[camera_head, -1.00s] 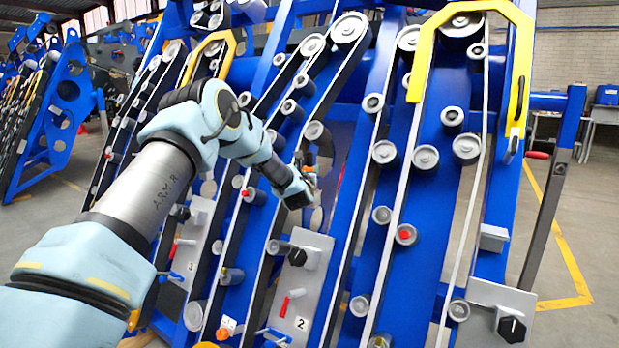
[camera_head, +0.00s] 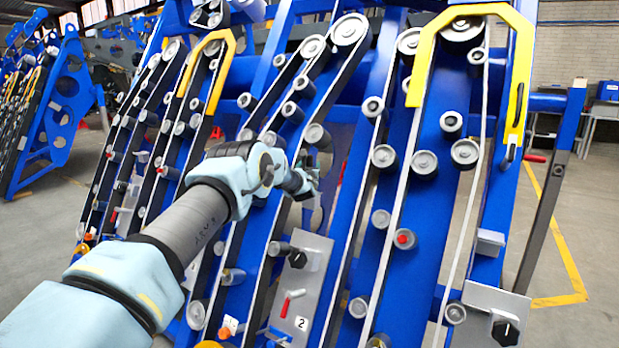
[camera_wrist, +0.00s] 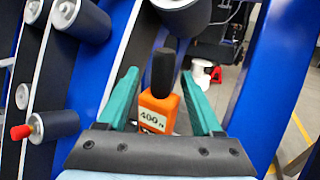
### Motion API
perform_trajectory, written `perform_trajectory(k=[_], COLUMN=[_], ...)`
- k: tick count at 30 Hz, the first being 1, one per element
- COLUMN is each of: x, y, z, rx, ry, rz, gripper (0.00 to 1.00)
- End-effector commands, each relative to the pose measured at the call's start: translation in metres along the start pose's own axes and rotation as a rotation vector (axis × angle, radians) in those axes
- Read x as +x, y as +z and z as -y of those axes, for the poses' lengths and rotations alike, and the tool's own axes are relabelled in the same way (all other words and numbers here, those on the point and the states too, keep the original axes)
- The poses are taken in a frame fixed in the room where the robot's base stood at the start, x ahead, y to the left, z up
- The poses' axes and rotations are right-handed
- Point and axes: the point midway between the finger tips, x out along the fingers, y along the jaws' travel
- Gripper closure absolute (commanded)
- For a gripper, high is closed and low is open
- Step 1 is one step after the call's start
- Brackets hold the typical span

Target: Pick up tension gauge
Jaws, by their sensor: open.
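The tension gauge (camera_wrist: 157,113) is an orange box with a white "400 N" label and a black rounded grip (camera_wrist: 164,72) on top. In the wrist view it stands upright between my gripper's two green fingers, with a gap visible on each side. My gripper (camera_wrist: 160,82) is open. The gauge's lower end is hidden behind the dark gripper body. In the head view my gripper (camera_head: 308,183) is in front of the blue chassis, small and partly hidden by my own wrist; the gauge cannot be made out there.
The blue chassis (camera_head: 345,230) carries many grey rollers and belts close around my gripper. A red-tipped roller (camera_wrist: 36,128) lies left in the wrist view. A yellow guard (camera_head: 470,12) arches at the upper right. A grey plate marked 2 (camera_head: 312,275) is below.

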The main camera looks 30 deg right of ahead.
Motion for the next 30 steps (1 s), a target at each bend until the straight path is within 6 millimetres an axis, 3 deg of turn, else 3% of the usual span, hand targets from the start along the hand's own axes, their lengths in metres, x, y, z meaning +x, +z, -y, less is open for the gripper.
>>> perform_trajectory(k=[12, 30], x=[0.0063, 0.0062], y=[-0.0002, 0.0001], z=[0.0016, 0.0013], rx=[0.000, 0.000], ry=[-0.003, -0.002], rz=[0.000, 0.000], gripper=[0.33, 1.00])
